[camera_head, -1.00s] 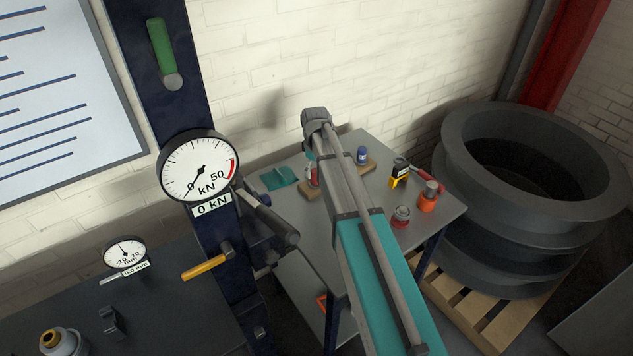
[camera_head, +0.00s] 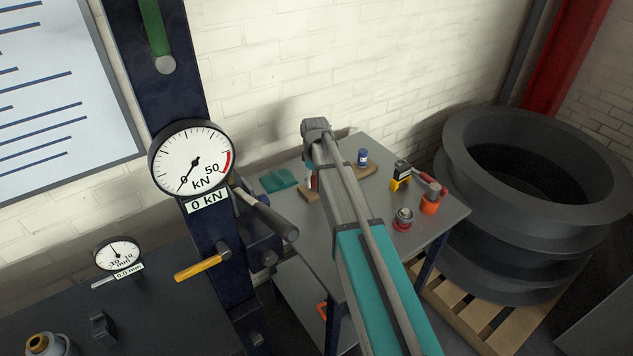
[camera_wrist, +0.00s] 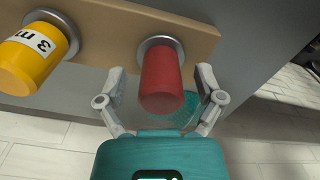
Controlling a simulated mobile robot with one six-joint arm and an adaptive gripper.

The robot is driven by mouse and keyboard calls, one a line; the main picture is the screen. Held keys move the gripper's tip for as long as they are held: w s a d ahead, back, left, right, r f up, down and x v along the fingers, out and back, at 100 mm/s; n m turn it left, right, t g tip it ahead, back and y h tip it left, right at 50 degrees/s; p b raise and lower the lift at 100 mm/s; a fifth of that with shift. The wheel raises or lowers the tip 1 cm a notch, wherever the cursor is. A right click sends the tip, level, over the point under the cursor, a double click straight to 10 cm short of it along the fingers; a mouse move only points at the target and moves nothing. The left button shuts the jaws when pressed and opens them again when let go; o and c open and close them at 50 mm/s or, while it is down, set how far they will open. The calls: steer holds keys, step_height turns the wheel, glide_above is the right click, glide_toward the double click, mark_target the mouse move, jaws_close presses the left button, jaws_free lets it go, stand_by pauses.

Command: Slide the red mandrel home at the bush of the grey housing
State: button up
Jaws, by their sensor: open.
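The red mandrel (camera_wrist: 160,88) stands in a metal ring on a wooden board (camera_wrist: 110,20) in the wrist view. My gripper (camera_wrist: 160,72) is open, with one finger on each side of the red mandrel and a gap on both sides. In the head view only a sliver of the red mandrel (camera_head: 315,181) shows beside my arm, which hides the gripper. A grey housing with a brass bush (camera_head: 40,342) is at the lower left on the dark bench, cut by the frame edge.
A yellow mandrel (camera_wrist: 30,58) stands left of the red one. A blue-topped piece (camera_head: 362,158), a yellow-black block (camera_head: 401,176), an orange piece (camera_head: 430,203) and a red-based piece (camera_head: 403,219) are on the grey table. A press column with a force gauge (camera_head: 192,162) stands left.

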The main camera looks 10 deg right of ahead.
steer(key=shift+c, duration=0.2)
jaws_close()
steer(key=shift+r, duration=0.25)
stand_by(0.3)
step_height(320, 180, up, 3)
steer(key=p, duration=0.3)
steer(key=s+a+r+p, duration=0.5)
steer(key=s+r+p, duration=0.4)
steer(key=s, duration=0.4)
steer(key=shift+r+p, duration=0.3)
steer(key=shift+p, duration=0.2)
steer(key=shift+a, duration=0.1)
